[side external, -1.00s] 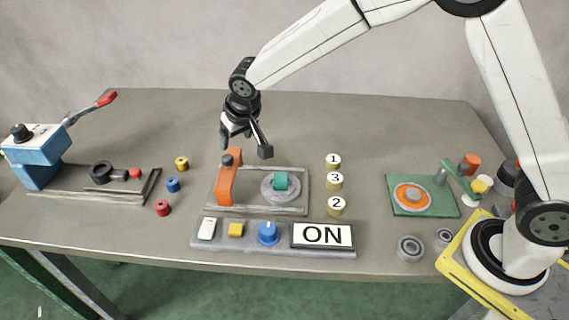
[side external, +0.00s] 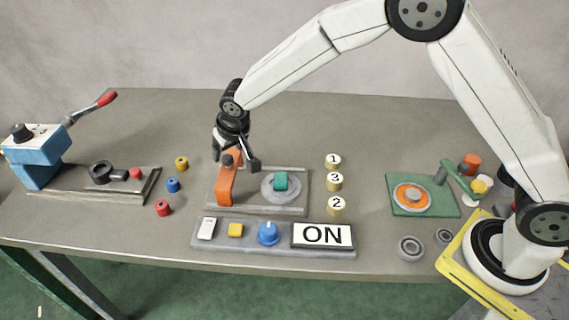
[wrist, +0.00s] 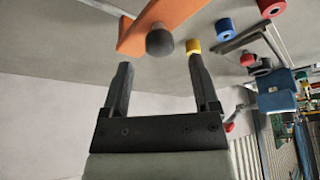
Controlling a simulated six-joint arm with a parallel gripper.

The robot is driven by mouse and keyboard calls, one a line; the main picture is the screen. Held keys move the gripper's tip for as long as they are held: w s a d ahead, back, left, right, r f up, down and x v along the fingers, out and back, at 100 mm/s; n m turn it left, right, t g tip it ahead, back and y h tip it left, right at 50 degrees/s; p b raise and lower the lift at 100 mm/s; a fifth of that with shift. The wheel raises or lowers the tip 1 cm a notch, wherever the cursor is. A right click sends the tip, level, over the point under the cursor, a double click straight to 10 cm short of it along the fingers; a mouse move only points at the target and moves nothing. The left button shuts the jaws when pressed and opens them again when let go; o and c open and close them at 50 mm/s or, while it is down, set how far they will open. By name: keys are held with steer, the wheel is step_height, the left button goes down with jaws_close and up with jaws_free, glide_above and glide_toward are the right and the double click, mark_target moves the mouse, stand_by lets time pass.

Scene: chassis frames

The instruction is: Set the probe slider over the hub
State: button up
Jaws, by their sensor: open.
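The probe slider is an orange bridge (side external: 224,186) with a dark round knob (side external: 227,160). It stands at the left end of a grey railed base. The hub, a grey disc (side external: 270,194) with a teal block (side external: 280,181), sits on the same base to its right, apart from the slider. My gripper (side external: 236,162) is open around or just above the knob, and the side view cannot settle which. In the wrist view the knob (wrist: 160,42) lies between and just beyond the open fingertips (wrist: 160,62), with the orange bridge (wrist: 165,20) behind it.
Numbered cylinders (side external: 334,181) stand right of the base, a green plate (side external: 445,207) farther right. Coloured rings (side external: 172,185) and a blue press (side external: 35,165) are left. The table behind is clear.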

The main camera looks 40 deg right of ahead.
mark_target(229, 171)
steer(key=shift+x, duration=1.4)
jaws_close()
stand_by(0.5)
